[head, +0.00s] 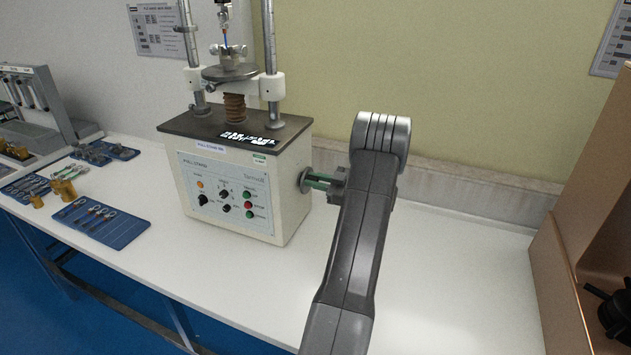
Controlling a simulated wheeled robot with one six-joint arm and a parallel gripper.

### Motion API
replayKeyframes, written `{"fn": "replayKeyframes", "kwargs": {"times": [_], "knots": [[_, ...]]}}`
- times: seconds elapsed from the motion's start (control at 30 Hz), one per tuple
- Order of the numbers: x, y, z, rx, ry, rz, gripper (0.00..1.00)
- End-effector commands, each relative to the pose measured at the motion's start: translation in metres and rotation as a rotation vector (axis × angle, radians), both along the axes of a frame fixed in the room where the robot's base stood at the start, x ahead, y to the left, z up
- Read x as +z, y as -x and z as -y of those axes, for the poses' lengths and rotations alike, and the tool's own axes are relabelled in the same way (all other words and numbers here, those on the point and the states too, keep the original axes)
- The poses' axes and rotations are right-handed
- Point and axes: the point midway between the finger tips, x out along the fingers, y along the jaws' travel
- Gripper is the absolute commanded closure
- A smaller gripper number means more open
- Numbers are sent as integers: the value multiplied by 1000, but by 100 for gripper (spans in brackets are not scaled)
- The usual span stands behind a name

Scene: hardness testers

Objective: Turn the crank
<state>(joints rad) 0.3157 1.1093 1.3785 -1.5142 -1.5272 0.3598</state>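The crank (306,181) is a small round metal disc on the right side of the beige hardness tester (238,188). My gripper (322,181) is right at the crank, reaching in from the right. My grey arm hides the far side of the gripper. Whether the fingers are closed on the crank is too small to tell.
Blue mats (128,236) with small tools and brass weights (66,190) lie left of the tester. Another instrument (38,100) stands at the far left. A brown cabinet (553,262) stands at the right. The white bench (455,270) is clear between arm and cabinet.

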Motion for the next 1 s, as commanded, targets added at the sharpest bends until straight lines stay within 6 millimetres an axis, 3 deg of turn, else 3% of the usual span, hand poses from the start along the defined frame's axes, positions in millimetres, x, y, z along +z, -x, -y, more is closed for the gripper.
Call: {"fn": "replayKeyframes", "kwargs": {"times": [0.8, 0.83, 0.9, 0.93, 1.0], "knots": [[-3, 3, -1, 1, 44, 106, 100], [-3, 3, -1, 1, 44, 106, 79], [-3, 3, -1, 1, 44, 106, 66], [-3, 3, -1, 1, 43, 105, 60], [-3, 3, -1, 1, 43, 105, 59]]}}
